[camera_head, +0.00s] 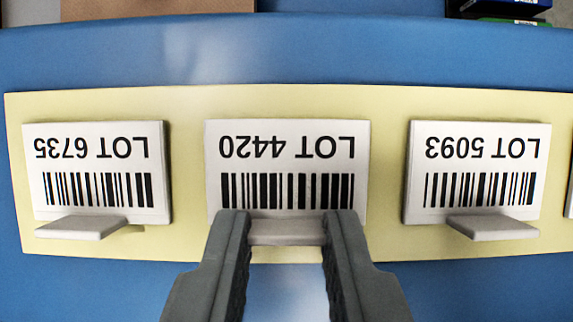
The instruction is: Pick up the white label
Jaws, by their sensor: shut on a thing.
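Several white labels with upside-down print and barcodes sit in a row on a cream strip (185,105). The middle label, LOT 4420 (287,160), has a grey tab (287,232) at its near edge. My gripper (287,228) is shut on that tab, with one dark finger on each side. The fingers overlap the label's lower edge. The left label, LOT 6735 (97,165), and the right label, LOT 5093 (477,165), each have a similar tab. I cannot tell whether the middle label is lifted off the strip.
The strip lies on a blue surface (390,60). Another label (569,195) is cut off at the right edge. A brown box (150,8) and dark items (500,8) stand at the back. Narrow gaps separate the labels.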

